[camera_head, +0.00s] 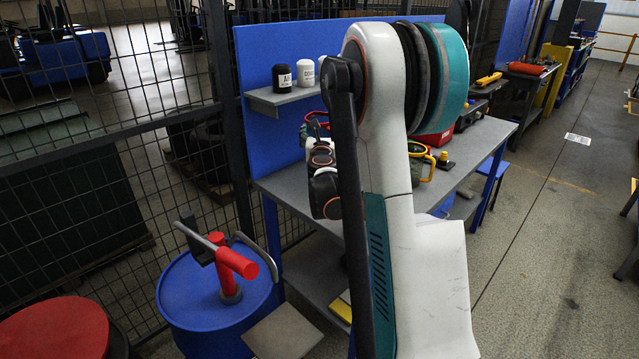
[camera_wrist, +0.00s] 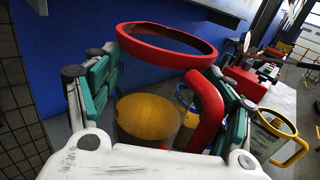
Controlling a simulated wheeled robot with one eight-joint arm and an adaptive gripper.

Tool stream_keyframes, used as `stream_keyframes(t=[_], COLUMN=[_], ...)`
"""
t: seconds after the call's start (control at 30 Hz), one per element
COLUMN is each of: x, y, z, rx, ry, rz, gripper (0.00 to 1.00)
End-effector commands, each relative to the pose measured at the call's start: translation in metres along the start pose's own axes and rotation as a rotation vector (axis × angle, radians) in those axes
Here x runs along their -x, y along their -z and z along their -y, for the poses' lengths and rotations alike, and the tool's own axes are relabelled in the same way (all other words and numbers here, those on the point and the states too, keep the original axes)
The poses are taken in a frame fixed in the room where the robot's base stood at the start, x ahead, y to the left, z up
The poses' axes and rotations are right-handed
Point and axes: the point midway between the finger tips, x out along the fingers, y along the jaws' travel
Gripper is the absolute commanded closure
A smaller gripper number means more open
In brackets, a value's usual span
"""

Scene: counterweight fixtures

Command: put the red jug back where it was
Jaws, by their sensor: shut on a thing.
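The red jug shows in the wrist view as a red rim (camera_wrist: 128,42) and a thick red handle (camera_wrist: 207,104). Its body looks see-through, so its outline is hard to make out. My gripper (camera_wrist: 165,75) has its green-padded fingers on either side of the jug and is shut on it. In the head view my gripper (camera_head: 324,168) is over the left part of the grey workbench (camera_head: 285,186), largely hidden by my arm. I cannot tell whether the jug touches the bench.
A yellow-handled jug (camera_head: 425,163) stands to the right on the bench; it also shows in the wrist view (camera_wrist: 292,158). A small shelf (camera_head: 285,99) with labelled containers projects from the blue back panel (camera_head: 262,60). A blue drum (camera_head: 190,305) stands at lower left.

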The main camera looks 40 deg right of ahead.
Motion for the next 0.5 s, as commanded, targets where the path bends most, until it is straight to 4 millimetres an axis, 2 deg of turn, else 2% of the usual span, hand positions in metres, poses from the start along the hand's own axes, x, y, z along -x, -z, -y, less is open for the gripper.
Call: stream_keyframes(t=[0.03,0.3,0.5], x=[0.0,0.0,0.0], y=[0.017,0.078,0.102], z=[0.0,-0.001,-0.001], rx=[0.0,0.0,0.0], ry=[-0.001,-0.001,-0.002], rz=[0.0,0.0,0.0], gripper=[0.66,0.66,0.66])
